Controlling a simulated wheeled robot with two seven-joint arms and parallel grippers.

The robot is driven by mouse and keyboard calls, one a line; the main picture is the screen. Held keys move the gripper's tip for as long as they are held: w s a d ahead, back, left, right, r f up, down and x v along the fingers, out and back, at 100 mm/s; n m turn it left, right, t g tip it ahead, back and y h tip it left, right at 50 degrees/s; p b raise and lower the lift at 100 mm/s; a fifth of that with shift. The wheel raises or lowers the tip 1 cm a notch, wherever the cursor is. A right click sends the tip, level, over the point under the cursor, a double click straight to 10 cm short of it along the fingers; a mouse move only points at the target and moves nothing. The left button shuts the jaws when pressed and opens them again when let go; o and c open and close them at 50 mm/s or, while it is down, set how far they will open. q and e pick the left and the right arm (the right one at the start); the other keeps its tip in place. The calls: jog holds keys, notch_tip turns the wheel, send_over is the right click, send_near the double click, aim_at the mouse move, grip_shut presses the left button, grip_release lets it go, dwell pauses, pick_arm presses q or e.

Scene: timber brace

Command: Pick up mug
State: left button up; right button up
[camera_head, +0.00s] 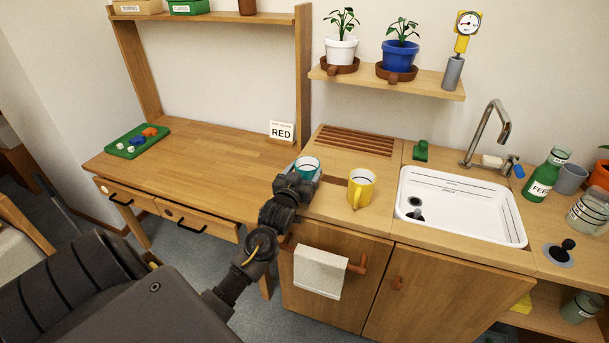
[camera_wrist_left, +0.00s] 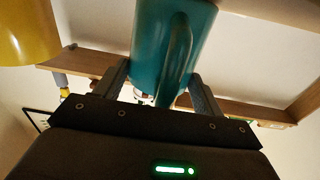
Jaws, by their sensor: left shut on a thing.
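A teal mug (camera_head: 307,166) is at the left end of the counter in the head view, mostly behind my left gripper (camera_head: 300,178). In the left wrist view the teal mug (camera_wrist_left: 160,45) is between the two fingers of my left gripper (camera_wrist_left: 160,92), its handle facing the camera. The left gripper is shut on it. I cannot tell whether the mug touches the counter. A yellow mug (camera_head: 361,188) stands upright on the counter just to the right. It also shows at the upper left of the left wrist view (camera_wrist_left: 25,35). My right gripper is not in view.
A white sink (camera_head: 460,232) with a tap (camera_head: 490,130) is right of the yellow mug. A green bottle (camera_head: 545,175) stands beyond it. A sign reading RED (camera_head: 282,132) stands on the wooden desk (camera_head: 205,150), which is largely clear. A shelf with plants (camera_head: 430,84) hangs above.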

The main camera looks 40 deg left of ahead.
pick_arm(q)
jog(key=shift+r, duration=0.55)
jog(key=s+d+r, duration=0.2)
jog(key=s+r, duration=0.9)
jog(key=s, duration=0.2)
jog(key=shift+s+r, duration=0.4)
